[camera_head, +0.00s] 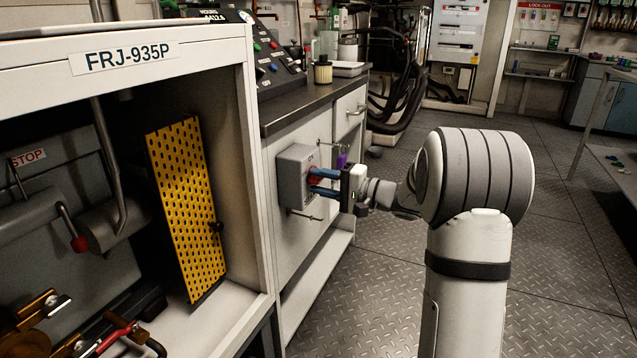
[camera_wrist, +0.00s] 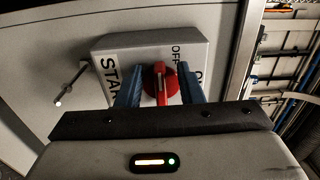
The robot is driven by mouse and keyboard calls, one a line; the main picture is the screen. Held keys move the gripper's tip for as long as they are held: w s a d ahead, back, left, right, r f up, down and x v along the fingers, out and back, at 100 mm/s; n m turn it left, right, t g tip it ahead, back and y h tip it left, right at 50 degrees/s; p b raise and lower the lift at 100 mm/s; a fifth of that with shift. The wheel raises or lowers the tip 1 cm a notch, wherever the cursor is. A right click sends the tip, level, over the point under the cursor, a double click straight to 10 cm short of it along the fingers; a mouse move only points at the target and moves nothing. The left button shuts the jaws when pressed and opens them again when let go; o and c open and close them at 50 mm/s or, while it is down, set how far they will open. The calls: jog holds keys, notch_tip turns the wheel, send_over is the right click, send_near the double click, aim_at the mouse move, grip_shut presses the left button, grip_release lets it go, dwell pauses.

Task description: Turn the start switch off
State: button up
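The start switch is a red rotary knob (camera_wrist: 159,84) on the face of a grey box (camera_wrist: 118,44) in the wrist view. The face carries dark lettering, "START" at the left and "OFF" at the upper right; another label is partly hidden behind the right finger. The knob's raised grip runs roughly up and down in this view. My gripper (camera_wrist: 158,70) is open, one blue finger on each side of the knob, with visible gaps. In the head view, the box (camera_head: 293,178) is on a white cabinet front, and my gripper (camera_head: 314,180) reaches it from the right, partly hiding the knob.
A thin metal handle (camera_wrist: 72,83) sticks out left of the box in the wrist view. In the head view, the white frame marked FRJ-935P (camera_head: 128,57) stands at left with a yellow perforated panel (camera_head: 186,205). Open floor (camera_head: 575,270) lies at right.

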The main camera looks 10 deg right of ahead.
jog(key=p+v, duration=0.2)
jog(key=v, duration=0.5)
jog(key=shift+s+d+p, duration=0.25)
jog(key=shift+d+p, duration=0.05)
